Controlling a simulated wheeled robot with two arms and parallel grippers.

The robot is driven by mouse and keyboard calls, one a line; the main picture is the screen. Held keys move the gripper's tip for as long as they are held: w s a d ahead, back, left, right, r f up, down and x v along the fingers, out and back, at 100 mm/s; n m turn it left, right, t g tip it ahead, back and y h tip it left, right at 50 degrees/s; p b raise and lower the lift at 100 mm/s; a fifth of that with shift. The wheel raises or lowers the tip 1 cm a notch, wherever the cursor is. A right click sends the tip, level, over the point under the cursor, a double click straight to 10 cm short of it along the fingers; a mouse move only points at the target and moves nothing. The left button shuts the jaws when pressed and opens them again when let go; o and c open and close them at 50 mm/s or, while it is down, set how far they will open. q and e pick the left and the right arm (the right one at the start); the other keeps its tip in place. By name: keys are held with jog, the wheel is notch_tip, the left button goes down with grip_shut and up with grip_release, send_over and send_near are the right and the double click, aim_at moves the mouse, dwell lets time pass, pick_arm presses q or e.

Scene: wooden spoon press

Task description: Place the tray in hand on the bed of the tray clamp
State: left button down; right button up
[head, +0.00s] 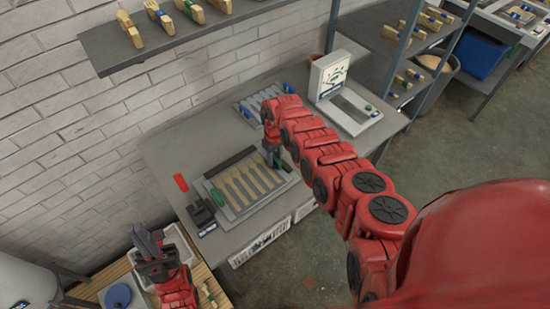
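A grey tray holding several pale wooden spoons side by side (236,209) lies flat at the tray clamp on the grey bench. The clamp has a dark bar (230,161) along the back, a red handle (181,182) and a black block (201,213) at its left. I cannot tell whether the tray rests fully on the bed, which it covers. My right gripper (275,161) points down at the tray's back right edge; its fingertips are too small and hidden to judge their grip. My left gripper (150,240) is open and empty, left of the bench and apart from the tray.
A slotted grey rack (262,99) and a white dial device (331,76) stand farther back on the bench (180,147). A wall shelf (185,42) with wooden pieces hangs above. A slatted table (205,277) stands front left. A metal shelving unit (372,30) stands back right.

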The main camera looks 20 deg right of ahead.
jog(key=shift+o, duration=0.7)
